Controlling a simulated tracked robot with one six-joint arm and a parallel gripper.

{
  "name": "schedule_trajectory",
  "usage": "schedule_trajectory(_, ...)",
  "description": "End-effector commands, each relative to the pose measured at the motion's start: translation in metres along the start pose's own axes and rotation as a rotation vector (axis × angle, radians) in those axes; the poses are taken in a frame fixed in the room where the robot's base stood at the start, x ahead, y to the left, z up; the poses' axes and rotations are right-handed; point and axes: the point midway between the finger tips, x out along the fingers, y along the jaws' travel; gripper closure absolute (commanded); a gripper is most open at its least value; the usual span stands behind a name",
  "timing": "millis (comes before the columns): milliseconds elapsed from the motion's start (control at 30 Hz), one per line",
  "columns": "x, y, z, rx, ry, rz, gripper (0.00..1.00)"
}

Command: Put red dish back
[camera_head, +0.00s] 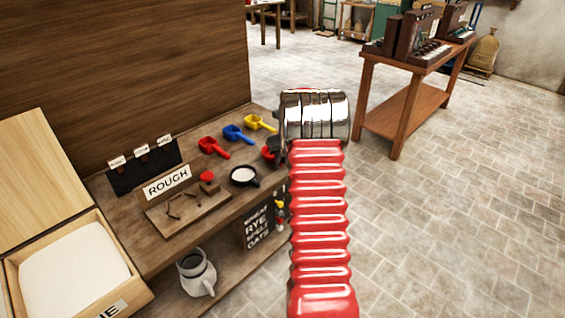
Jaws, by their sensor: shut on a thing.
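A small red dish (267,153) shows at the right edge of the wooden bench, partly hidden by dark gripper parts. My gripper (275,146) is at the dish and shut on it. My chrome wrist and red ribbed arm hide most of the jaws and the right side of the dish. I cannot tell whether the dish touches the bench top.
On the bench (128,190) are red (212,147), blue (237,133) and yellow (260,122) scoops, a black pan with white contents (243,175), and a ROUGH sign (167,182). A jug (196,272) stands below. Open floor separates a table (405,95) at right.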

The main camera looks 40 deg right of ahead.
Motion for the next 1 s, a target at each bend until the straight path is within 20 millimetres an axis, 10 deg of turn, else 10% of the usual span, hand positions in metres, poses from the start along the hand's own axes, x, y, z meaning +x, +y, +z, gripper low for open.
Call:
schedule_trajectory(767,0.0138,-0.0006,-0.0079,0.001,0.002,0.0,1.0)
schedule_trajectory(1000,0.0137,-0.0007,-0.008,0.001,0.002,0.0,0.74)
